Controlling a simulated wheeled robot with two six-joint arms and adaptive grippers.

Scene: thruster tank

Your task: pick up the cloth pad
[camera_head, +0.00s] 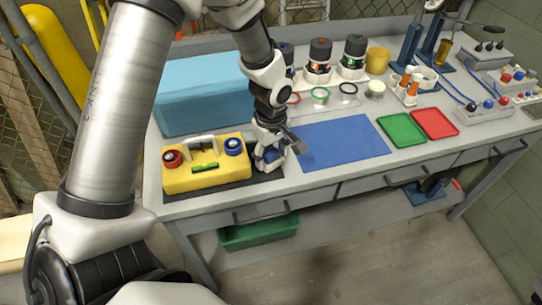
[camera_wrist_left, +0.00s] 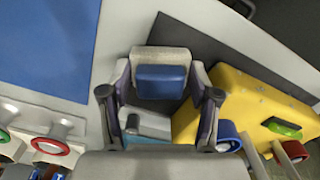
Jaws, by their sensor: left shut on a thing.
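The cloth pad shows in the left wrist view as a small blue block (camera_wrist_left: 160,82) with a pale grey layer behind it. My left gripper (camera_wrist_left: 161,80) has one finger on each side of it and is shut on it. In the head view the left gripper (camera_head: 269,160) is low over the front of the bench, just right of the yellow case, and mostly covers the pad. I cannot tell whether the pad touches the surface under it. My right gripper is in neither view.
The yellow case (camera_head: 207,180) with red and blue knobs stands close on the left, on a dark mat (camera_head: 208,192). A blue mat (camera_head: 345,143) lies to the right, bare. A clear blue tank (camera_head: 200,100) stands behind. Green (camera_head: 401,130) and red (camera_head: 435,123) trays lie further right.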

